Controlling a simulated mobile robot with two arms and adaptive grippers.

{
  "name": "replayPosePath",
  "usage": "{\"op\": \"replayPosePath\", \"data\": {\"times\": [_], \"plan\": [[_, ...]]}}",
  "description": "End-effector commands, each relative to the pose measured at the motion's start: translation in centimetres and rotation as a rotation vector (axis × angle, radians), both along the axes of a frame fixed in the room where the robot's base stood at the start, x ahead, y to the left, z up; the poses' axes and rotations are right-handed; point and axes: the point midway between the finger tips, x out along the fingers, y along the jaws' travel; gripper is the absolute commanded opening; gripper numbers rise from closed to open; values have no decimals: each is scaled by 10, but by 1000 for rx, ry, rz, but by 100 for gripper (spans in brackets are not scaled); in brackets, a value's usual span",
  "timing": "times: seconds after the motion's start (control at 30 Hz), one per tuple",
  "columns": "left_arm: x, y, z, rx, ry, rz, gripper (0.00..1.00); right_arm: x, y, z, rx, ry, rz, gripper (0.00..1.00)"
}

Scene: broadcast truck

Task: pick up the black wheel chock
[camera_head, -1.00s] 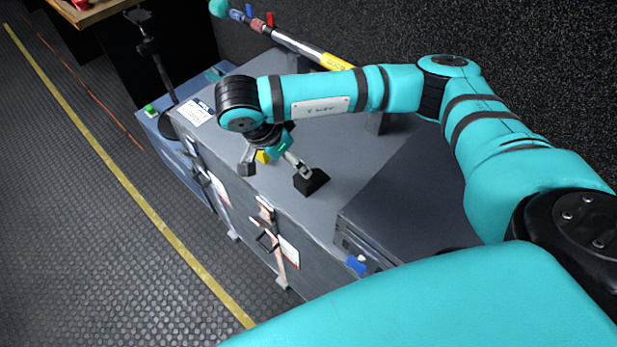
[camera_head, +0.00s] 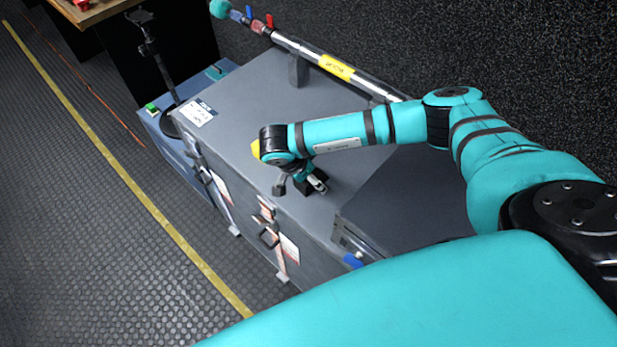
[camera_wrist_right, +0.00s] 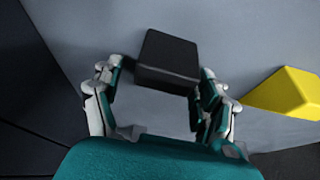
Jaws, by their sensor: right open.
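The black wheel chock (camera_wrist_right: 167,60) lies on the grey case top (camera_head: 250,105). In the head view the chock (camera_head: 306,186) is partly hidden behind my right gripper (camera_head: 300,188). In the right wrist view the open fingers of my right gripper (camera_wrist_right: 160,98) are on either side of the chock's near end. The chock's far part extends beyond the fingertips. I cannot tell whether either finger touches it. My left gripper is not in view.
A yellow block (camera_wrist_right: 288,92) lies on the case beside the gripper; it also shows in the head view (camera_head: 256,149). A darker case (camera_head: 400,185) stands to the right. A silver pole (camera_head: 310,52) runs along the back. A black stand (camera_head: 150,60) is at the left.

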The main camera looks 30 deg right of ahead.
Motion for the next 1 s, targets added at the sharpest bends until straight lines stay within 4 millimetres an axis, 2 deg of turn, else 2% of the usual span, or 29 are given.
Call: {"op": "replayPosePath", "data": {"times": [0.17,0.67,0.87,1.0], "plan": [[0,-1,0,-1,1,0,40,0,0,0,0,-1,1,75],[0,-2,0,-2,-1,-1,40,0,0,0,0,-1,1,12],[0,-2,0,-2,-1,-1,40,0,0,1,0,-2,1,12],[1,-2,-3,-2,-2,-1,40,2,0,11,1,-5,1,12]]}}
